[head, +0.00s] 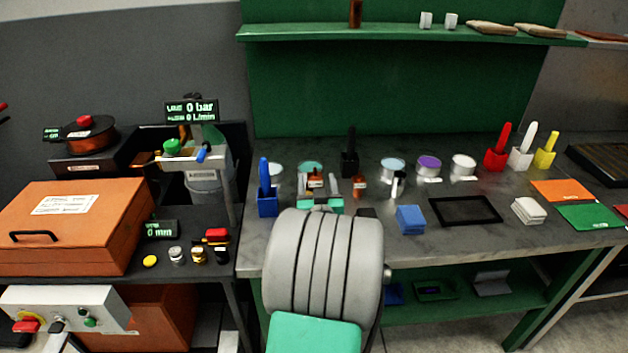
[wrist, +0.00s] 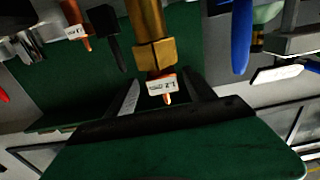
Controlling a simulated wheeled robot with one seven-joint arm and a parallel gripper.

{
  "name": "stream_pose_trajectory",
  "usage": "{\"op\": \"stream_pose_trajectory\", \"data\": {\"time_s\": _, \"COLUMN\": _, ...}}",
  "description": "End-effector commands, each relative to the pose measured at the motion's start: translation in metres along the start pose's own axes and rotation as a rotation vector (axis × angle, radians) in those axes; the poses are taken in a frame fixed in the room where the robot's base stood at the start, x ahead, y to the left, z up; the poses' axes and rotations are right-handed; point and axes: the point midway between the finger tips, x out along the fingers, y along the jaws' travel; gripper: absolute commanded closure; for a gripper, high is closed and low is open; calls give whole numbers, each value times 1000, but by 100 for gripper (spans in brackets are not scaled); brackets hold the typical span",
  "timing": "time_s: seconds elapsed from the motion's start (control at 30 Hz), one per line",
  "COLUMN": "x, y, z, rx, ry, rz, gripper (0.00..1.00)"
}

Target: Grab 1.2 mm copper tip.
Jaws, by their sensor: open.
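The 1.2 mm copper tip (wrist: 167,98) is a small orange-copper piece with a white label reading 1.2. In the wrist view it is between the two fingers of my gripper (wrist: 162,79), with a gap to each finger. A brass hex part (wrist: 148,40) lines up directly against it; I cannot tell whether they are joined. In the head view my gripper (head: 317,182) is open over the bench behind my grey wrist, with a small brown labelled piece (head: 315,177) between its fingers. Another labelled copper tip (wrist: 75,25) is to the left in the wrist view.
A blue holder (head: 267,203) stands left of my gripper, and a black one (head: 349,160) behind it. Another brown piece (head: 359,184) and several round tins, such as a purple-topped one (head: 429,165), are to the right. My arm hides part of the bench (head: 460,238).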

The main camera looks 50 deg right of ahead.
Motion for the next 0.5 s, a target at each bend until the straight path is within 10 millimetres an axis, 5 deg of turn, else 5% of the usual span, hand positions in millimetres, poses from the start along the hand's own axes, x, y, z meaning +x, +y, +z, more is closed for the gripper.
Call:
{"op": "stream_pose_trajectory", "data": {"time_s": 0.23, "x": 39, "y": -3, "z": -1, "rx": 1, "ry": -2, "rz": -2, "gripper": 37}}
{"op": "stream_pose_trajectory", "data": {"time_s": 0.5, "x": 44, "y": -1, "z": 0, "rx": 0, "ry": -1, "rz": 1, "gripper": 37}}
